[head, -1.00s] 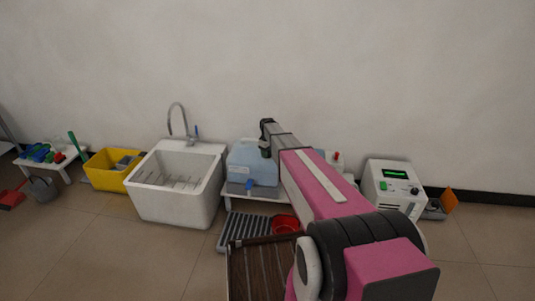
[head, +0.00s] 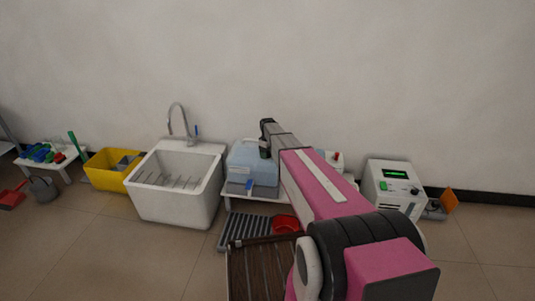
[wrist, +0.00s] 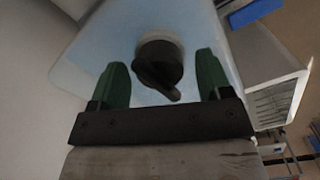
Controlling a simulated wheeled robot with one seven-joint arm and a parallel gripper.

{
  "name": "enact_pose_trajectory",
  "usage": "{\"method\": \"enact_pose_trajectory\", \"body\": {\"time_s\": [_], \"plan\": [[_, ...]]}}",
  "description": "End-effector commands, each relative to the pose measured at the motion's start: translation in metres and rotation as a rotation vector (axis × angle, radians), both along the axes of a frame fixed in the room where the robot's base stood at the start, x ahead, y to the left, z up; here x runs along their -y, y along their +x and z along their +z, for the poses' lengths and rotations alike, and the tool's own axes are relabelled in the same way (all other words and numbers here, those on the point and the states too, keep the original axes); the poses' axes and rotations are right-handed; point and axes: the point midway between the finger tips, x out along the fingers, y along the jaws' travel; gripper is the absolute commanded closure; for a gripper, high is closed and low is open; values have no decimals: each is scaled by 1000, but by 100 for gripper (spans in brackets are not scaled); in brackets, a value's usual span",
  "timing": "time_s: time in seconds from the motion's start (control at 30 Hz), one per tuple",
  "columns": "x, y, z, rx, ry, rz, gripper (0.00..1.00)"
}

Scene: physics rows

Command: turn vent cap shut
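The vent cap (wrist: 158,66) is a round black knob with a short lever, on top of a pale blue translucent container (wrist: 95,48). In the head view the container (head: 245,160) stands on a low white stand right of the sink. In the wrist view my gripper (wrist: 161,75) has its two green fingers apart, one on each side of the cap. Gaps show between the cap and both fingers, so it holds nothing. The cap's lever points down and slightly right in the wrist view. In the head view my gripper hides the cap.
A white sink (head: 177,187) with a tall faucet stands left of the container. A blue tap (head: 249,184) is at the container's front. A red bowl (head: 285,223) and a grey ribbed grate (head: 243,231) lie below. A white machine (head: 393,187) stands at right.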

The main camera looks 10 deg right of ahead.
Motion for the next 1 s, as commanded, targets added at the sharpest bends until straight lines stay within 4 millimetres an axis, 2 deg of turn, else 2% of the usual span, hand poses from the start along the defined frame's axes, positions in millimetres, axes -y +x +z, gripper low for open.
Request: {"method": "enact_pose_trajectory", "body": {"time_s": [0.17,0.27,0.7,0.83,1.0], "plan": [[0,0,2,0,0,-1,28],[0,0,10,1,0,-1,28],[0,-1,86,1,0,0,28],[0,0,100,1,0,0,28],[0,0,108,0,0,0,28]]}}
